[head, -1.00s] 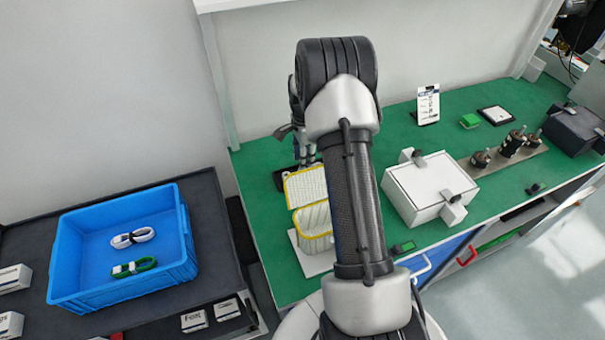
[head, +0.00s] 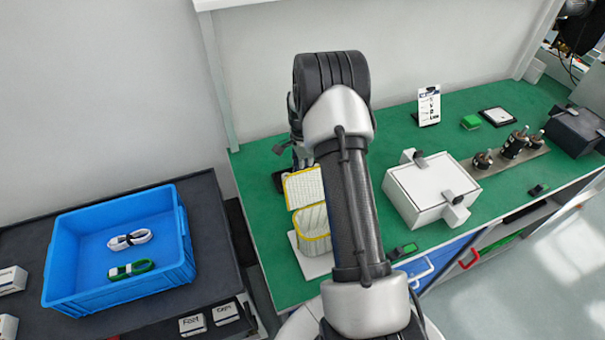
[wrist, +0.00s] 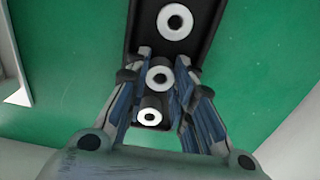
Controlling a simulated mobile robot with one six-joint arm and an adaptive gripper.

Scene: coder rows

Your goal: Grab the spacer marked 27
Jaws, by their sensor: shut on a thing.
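In the wrist view a black holder bears three round spacers with white ring faces and dark centres: a large one (wrist: 174,22) at the top, a middle one (wrist: 159,77) and a small one (wrist: 150,116) at the bottom. No number can be read on any of them. My gripper (wrist: 164,64) has its fingers on both sides of the middle spacer and is shut on it. The spacer still appears in line with the holder; I cannot tell whether it is lifted. In the head view my arm hides most of the gripper and the holder.
A white clamped box (head: 430,190) and metal fittings (head: 514,143) stand to the right. A blue bin (head: 75,300) with two cable bundles sits on the dark table at left.

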